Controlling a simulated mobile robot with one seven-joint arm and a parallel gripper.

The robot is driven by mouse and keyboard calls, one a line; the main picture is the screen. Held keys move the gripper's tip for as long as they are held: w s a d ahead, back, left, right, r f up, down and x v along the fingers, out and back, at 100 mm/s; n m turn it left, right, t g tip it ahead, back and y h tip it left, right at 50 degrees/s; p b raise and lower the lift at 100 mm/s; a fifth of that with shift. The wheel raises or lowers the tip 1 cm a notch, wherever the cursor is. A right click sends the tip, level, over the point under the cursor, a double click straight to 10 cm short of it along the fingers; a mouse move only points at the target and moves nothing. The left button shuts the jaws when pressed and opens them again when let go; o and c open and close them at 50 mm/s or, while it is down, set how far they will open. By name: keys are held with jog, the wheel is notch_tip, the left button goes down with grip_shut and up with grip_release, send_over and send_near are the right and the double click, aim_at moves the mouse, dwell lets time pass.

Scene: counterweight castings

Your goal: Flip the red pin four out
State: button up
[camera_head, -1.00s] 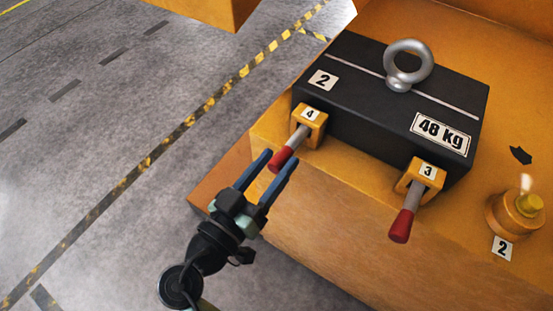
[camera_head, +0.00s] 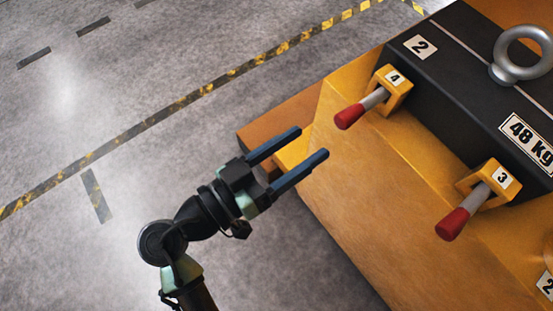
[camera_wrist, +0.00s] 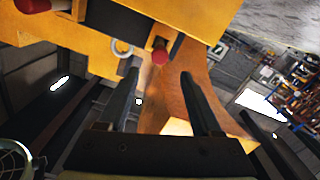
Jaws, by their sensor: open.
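The red pin four (camera_head: 349,116) has a grey shaft and a red grip. It sticks out of the yellow bracket labelled 4 (camera_head: 393,83) at the side of the black casting labelled 2 (camera_head: 465,105). My gripper (camera_head: 313,143) is open and empty, pointing toward the red grip, with a gap between its fingertips and the grip. In the wrist view, a red grip (camera_wrist: 160,57) shows beyond and between my fingertips (camera_wrist: 159,74); it appears to be pin four. The bracket's inside is partly hidden.
A similar red pin three (camera_head: 453,223) sticks out of the bracket labelled 3 (camera_head: 487,184) nearer on the same side. A metal lifting ring (camera_head: 522,54) tops the casting. The orange base (camera_head: 370,190) lies below; open grey floor (camera_head: 90,130) is at left.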

jog(key=v, duration=0.4)
jog(key=shift+a, duration=0.1)
dwell(0.4)
jog(key=w+r+n+t+y+p, duration=0.1)
jog(key=w+r+t+y+p, duration=0.15)
jog(key=w+r, duration=0.4)
jog(key=w+r+n+t+y+p, duration=0.1)
jog(key=w+r+t+y+p, duration=0.2)
jog(key=r, duration=0.7)
jog(key=w+r+n+t+y+p, duration=0.1)
jog(key=w+r+y, duration=0.2)
jog(key=w+r, duration=0.45)
jog(key=s+r+n+t+y+p, duration=0.1)
jog(key=s+r+t+y, duration=0.1)
jog(key=r, duration=0.8)
jog(key=s+r+n+t+y+p, duration=0.1)
jog(key=s+r+t, duration=0.3)
jog(key=r, duration=0.7)
jog(key=s+r+n+t+y+p, duration=0.1)
jog(key=s+r+t, duration=0.3)
jog(key=r, duration=0.7)
jog(key=shift+s+d+n+y+p, duration=0.4)
jog(key=shift+s+y+p, duration=0.2)
jog(key=shift+s+y, duration=0.2)
jog(key=shift+r, duration=0.15)
